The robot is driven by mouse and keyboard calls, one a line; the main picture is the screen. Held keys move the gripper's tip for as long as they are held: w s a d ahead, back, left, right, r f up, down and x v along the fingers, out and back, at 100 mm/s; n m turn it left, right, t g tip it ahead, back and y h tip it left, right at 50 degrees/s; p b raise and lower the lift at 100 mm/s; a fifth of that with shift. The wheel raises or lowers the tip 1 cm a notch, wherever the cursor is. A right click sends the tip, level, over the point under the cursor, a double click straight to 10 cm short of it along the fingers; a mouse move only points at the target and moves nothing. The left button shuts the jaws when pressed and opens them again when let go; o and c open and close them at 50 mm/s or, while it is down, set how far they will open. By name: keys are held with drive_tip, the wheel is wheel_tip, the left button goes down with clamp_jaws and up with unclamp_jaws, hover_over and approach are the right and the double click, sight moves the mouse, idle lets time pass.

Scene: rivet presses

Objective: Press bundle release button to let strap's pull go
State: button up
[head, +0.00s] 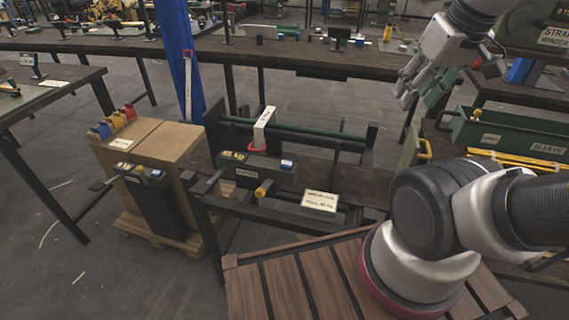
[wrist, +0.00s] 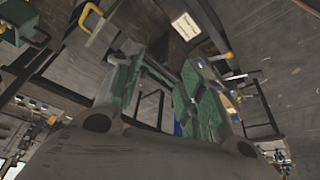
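My gripper (head: 428,88) is raised at the upper right of the head view, over the bench area and away from the machines. Its green-padded fingers are apart and empty, also in the wrist view (wrist: 160,88). A press-like station (head: 255,172) at the middle carries yellow-and-black controls (head: 233,156), a small blue-lit display (head: 287,164) and a yellow-tipped handle (head: 263,188). A black control box (head: 152,200) beside the cartons has similar yellow controls (head: 123,168). No label reads as bundle release, so I cannot tell which control is the button. No strap is clearly identifiable.
Brown cartons (head: 168,143) stand on a pallet at left, with red, yellow and blue bins on top. A green tray (head: 510,135) lies at right, and a strap winder (head: 540,35) stands behind it. A slatted wooden platform (head: 290,285) is in front. Grey floor is open at left.

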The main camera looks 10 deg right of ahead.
idle(0.3)
clamp_jaws()
idle(1.2)
